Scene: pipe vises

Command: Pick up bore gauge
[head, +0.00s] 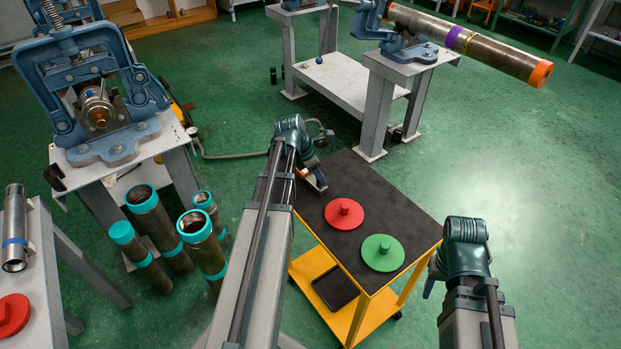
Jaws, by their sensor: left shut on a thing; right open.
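My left gripper (319,184) is at the back left edge of the black-topped yellow trolley (395,205). It is shut on a small, pale, brownish thing, mostly hidden by the gripper, and I cannot tell for sure that this is the bore gauge. No other thing in view is clearly a bore gauge. A red disc with a knob (344,213) and a green disc with a knob (382,252) lie on the trolley top. My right gripper (431,285) is open beside the trolley's right edge, its fingers partly hidden by the wrist.
A blue pipe vise (104,90) stands on a stand at left. Several teal-ended pipes (203,240) stand below it. Another vise at the back right holds a long orange-ended pipe (490,50). A left table bears a short pipe (14,230) and a red disc (12,313). Right floor is clear.

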